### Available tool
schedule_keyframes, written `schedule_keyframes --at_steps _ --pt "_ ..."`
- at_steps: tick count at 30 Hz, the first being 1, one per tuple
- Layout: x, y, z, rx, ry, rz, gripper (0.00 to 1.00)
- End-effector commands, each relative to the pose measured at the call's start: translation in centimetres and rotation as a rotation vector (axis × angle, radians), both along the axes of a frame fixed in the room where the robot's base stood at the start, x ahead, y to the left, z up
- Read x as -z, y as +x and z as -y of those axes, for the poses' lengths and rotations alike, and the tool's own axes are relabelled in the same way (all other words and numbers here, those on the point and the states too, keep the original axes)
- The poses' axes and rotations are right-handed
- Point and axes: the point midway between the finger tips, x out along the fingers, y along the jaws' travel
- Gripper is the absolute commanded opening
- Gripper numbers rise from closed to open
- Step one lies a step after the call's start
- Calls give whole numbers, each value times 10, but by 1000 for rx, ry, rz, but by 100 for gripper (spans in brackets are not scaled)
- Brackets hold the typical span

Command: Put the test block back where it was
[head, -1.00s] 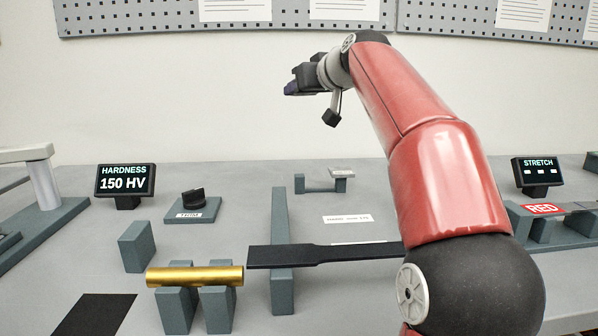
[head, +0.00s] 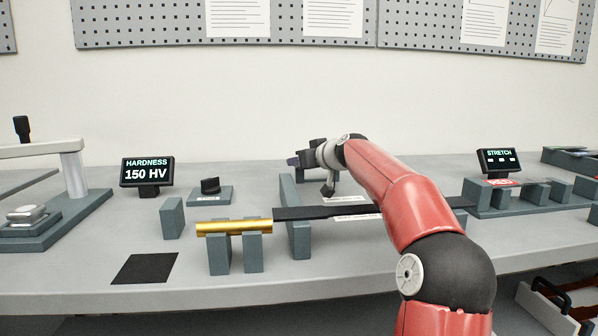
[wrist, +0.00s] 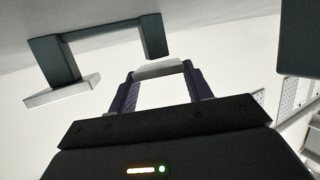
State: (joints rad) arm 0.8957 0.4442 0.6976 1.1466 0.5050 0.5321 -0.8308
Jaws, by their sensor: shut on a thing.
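My gripper (head: 293,161) is above the bench, pointing left. In the wrist view its two dark fingers (wrist: 160,75) are shut on a pale flat test block, whose light edge (wrist: 160,68) shows between the fingertips. I cannot make out this block in the head view. A grey stand with two posts (wrist: 52,58) shows upside down in the wrist view. One post carries another pale block (wrist: 62,93); the top of the other post (wrist: 155,36) is bare. The held block is apart from both posts in the picture. In the head view my gripper largely hides the stand.
A long dark bar (head: 330,211) and a brass rod (head: 233,227) rest on grey supports in front. A STRETCH display (head: 500,161) stands right. The bench front has clear room.

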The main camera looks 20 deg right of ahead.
Motion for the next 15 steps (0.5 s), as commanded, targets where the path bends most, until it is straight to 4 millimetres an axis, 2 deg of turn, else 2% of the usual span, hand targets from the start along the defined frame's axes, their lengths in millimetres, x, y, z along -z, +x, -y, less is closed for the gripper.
schedule_keyframes --at_steps 1,8,15 --pt "8 0 2 1 1 2 16" --pt "5 0 2 0 0 2 16" --pt "12 0 2 0 0 2 16"
